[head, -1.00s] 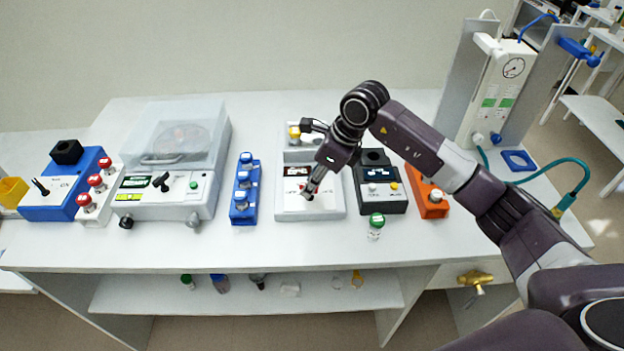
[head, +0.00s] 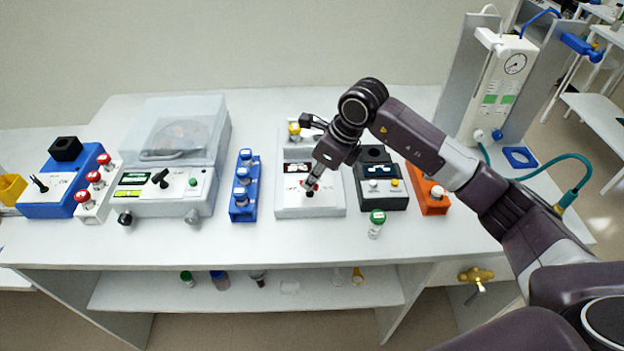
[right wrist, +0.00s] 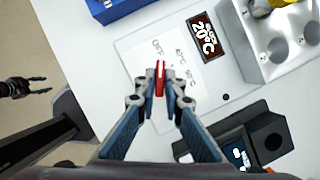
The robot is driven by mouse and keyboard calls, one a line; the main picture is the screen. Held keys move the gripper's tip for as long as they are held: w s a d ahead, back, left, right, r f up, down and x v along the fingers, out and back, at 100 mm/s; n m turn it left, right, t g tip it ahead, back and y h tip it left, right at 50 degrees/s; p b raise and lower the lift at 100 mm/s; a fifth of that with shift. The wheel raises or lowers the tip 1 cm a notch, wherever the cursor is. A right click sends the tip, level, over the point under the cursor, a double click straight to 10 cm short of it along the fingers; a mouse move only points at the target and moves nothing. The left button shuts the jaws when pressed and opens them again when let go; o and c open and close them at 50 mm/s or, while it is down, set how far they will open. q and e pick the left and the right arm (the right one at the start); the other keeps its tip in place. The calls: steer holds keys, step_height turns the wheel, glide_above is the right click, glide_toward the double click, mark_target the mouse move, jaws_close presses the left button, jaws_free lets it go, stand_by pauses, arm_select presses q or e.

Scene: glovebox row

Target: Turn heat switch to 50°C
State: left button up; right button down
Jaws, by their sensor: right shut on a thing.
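The white heater unit (head: 325,207) stands on the bench in the middle of the head view. Its dark display (right wrist: 201,35) reads about 20°C in the right wrist view. In the head view my right gripper (head: 310,186) hides most of the switch. My left gripper (right wrist: 38,86) appears small at the left of the right wrist view, fingers apart and empty.
A dark device (head: 381,200) stands close on the right, with an orange block (head: 436,208) beyond it. A blue vial rack (head: 243,212) stands on the left. A green-capped vial (head: 377,220) stands in front. The front bench strip is mostly clear.

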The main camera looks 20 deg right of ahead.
steer(key=m+t+h+b, duration=0.1)
steer(key=m+b, duration=0.1)
steer(key=m, duration=0.2)
steer(key=shift+a+b, duration=0.1)
steer(key=shift+b, duration=0.2)
steer(key=m+h+b, duration=0.1)
steer(key=m+b, duration=0.1)
steer(key=m, duration=0.1)
steer(key=shift+t, duration=0.3)
steer(key=shift+r+m+h, duration=0.1)
steer(key=shift+m+h, duration=0.2)
steer(key=c, duration=2)
jaws_free()
steer(key=shift+s, duration=0.1)
steer(key=shift+c, duration=0.2)
steer(key=v, duration=1.2)
